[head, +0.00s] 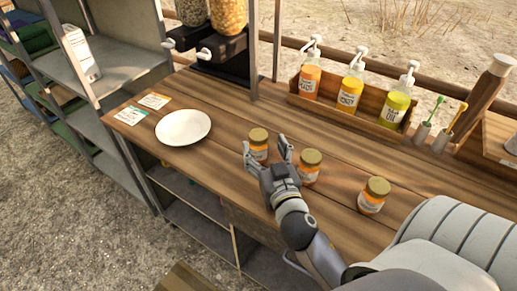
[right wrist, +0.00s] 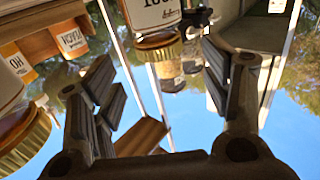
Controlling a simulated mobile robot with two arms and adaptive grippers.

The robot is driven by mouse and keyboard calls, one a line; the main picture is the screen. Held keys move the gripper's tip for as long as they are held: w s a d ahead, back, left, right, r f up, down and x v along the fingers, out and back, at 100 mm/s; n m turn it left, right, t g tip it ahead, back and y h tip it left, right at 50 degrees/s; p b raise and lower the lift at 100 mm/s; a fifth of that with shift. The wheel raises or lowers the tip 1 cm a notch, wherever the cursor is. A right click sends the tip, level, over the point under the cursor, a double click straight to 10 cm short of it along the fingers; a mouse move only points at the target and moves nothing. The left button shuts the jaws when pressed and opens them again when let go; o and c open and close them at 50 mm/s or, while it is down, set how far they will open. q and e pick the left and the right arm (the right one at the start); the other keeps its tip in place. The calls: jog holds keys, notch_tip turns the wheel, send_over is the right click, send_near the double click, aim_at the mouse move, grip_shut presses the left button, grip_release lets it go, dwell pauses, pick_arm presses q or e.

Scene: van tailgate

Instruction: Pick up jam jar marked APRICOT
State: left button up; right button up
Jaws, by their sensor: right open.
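Three orange jam jars with gold lids stand upright on the wooden counter: a far one (head: 258,146), a middle one (head: 309,167) and a near right one (head: 373,197). Their labels are too small to read in the head view, so I cannot tell which is APRICOT. My right gripper (head: 266,151) is open, its fingers spread in front of the far jar, with the middle jar just right of it. In the upside-down right wrist view, a jar with a white label (right wrist: 156,16) shows beyond the open fingers (right wrist: 165,95); its label is cut off. My left gripper is not in view.
A white plate (head: 183,127) and small cards (head: 154,100) lie left on the counter (head: 215,170). A wooden rack (head: 338,111) of pump bottles stands at the back, beside cups with brushes (head: 440,141). Grain dispensers (head: 228,15) stand at the back left.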

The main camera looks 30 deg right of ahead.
aim_at(258, 134)
jog(key=shift+w+d, duration=0.1)
jog(key=shift+w, duration=0.2)
jog(key=shift+p+x, duration=0.4)
jog(key=shift+x, duration=0.55)
jog(key=x, duration=0.3)
jog(key=shift+w+d+p, duration=0.1)
jog(key=shift+w+p, duration=0.05)
jog(key=shift+p, duration=0.2)
jog(key=shift+w, duration=0.15)
jog(key=shift+c, duration=0.4)
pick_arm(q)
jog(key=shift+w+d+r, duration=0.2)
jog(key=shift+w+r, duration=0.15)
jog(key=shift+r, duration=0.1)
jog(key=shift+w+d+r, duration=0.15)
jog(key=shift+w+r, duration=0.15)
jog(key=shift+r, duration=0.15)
pick_arm(e)
jog(key=shift+r, duration=0.1)
grip_shut()
